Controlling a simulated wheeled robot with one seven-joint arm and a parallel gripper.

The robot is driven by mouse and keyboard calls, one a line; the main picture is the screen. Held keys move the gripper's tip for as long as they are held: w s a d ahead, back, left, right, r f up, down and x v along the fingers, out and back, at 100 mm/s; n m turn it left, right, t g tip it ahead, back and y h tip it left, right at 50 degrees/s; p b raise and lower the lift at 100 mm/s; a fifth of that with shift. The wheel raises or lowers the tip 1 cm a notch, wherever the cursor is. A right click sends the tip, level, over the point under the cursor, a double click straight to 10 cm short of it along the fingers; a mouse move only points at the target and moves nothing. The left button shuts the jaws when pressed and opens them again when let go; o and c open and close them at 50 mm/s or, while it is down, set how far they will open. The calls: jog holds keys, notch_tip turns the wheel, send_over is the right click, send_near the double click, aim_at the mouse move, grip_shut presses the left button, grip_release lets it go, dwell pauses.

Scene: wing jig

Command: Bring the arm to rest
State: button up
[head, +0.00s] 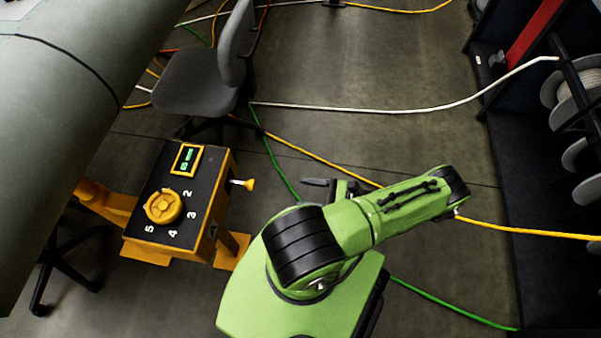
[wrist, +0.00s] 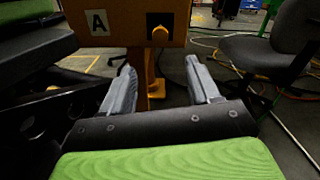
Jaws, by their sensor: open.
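My green arm is bent over my base in the head view, its elbow raised to the right. My gripper (wrist: 160,88) shows in the wrist view with its two grey fingers wide apart and nothing between them. In the head view only a dark part of it (head: 318,183) shows behind the arm; the rest is hidden. Beyond the fingers in the wrist view is the orange side of a control box (wrist: 125,25), with an "A" label and a yellow knob (wrist: 160,36). The fingers appear apart from it.
The control box (head: 208,215) with a yellow dial stands left of my arm. A grey chair (head: 195,80) is behind it, and a large grey curved body (head: 60,90) fills the left. Shelves with reels (head: 575,85) line the right. Cables, including a white one (head: 400,110), cross the open floor.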

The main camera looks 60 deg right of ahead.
dwell(0.3)
jog(key=w+a+r+n+g+h, duration=0.1)
jog(key=w+a+r+n+g, duration=0.1)
jog(key=w+r+n+g, duration=0.75)
jog(key=w+a+r+n+g, duration=0.35)
jog(key=r+n+g, duration=0.45)
jog(key=r, duration=0.5)
jog(key=s+a+r+n+t+h, duration=0.3)
jog(key=a+r+n, duration=0.3)
jog(key=a+r, duration=0.1)
jog(key=s+a+r+n+t+h, duration=0.2)
jog(key=s+a+r+n+t, duration=0.1)
jog(key=a+r+n, duration=0.4)
notch_tip(320, 180, up, 15)
jog(key=p, duration=1.5)
jog(key=shift+s+a+m, duration=0.15)
jog(key=shift+a+m, duration=0.2)
jog(key=shift+a, duration=0.05)
